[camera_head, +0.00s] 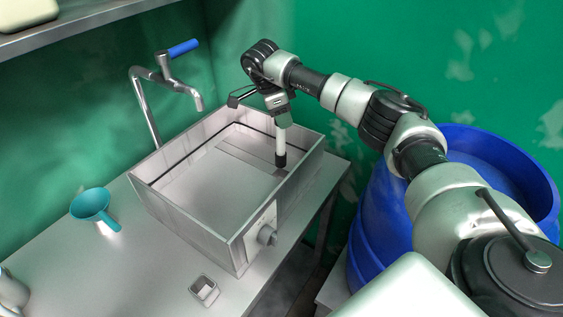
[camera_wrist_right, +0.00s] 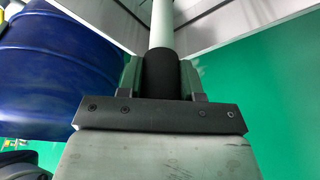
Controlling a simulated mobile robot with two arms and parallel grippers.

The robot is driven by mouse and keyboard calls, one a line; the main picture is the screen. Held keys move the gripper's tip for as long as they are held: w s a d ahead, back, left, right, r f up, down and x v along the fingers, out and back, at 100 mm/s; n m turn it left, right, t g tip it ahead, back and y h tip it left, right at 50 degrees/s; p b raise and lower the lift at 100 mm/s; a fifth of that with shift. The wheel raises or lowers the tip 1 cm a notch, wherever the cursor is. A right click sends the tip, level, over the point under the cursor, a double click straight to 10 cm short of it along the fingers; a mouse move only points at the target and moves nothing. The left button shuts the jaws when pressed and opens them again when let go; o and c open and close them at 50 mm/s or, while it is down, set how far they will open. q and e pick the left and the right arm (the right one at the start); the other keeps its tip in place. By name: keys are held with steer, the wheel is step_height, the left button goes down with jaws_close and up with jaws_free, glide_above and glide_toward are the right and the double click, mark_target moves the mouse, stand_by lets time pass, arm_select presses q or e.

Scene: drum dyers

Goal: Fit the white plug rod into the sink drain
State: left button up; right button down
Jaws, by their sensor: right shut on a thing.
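The white plug rod (camera_head: 280,140) hangs upright below my right gripper (camera_head: 279,110), with a black lower end. My right gripper is shut on the rod's upper end, over the right part of the sink (camera_head: 185,203). In the right wrist view the rod (camera_wrist_right: 162,25) shows a black grip section between the fingers of my right gripper (camera_wrist_right: 161,78). The rod's lower end appears inside the sink's outline near its right wall; I cannot tell whether it touches the bottom. The drain hole is not visible. My left gripper is not in view.
A faucet (camera_head: 150,85) with a blue handle stands behind the sink. A teal funnel (camera_head: 91,204) and a small square metal cup (camera_head: 204,290) are on the table (camera_head: 95,270). Blue barrels (camera_head: 375,215) stand at the right. A shelf (camera_head: 75,27) hangs at the upper left.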

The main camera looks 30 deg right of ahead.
mark_target(282, 140)
step_height(282, 140, down, 4)
steer(key=shift+r+p, duration=0.2)
steer(key=shift+p, duration=0.35)
step_height(282, 140, down, 4)
steer(key=shift+s+r+p, duration=0.1)
steer(key=shift+r+p, duration=0.05)
steer(key=shift+p, duration=0.5)
steer(key=shift+f, duration=0.3)
steer(key=c, duration=0.7)
jaws_free()
steer(key=shift+c, duration=0.2)
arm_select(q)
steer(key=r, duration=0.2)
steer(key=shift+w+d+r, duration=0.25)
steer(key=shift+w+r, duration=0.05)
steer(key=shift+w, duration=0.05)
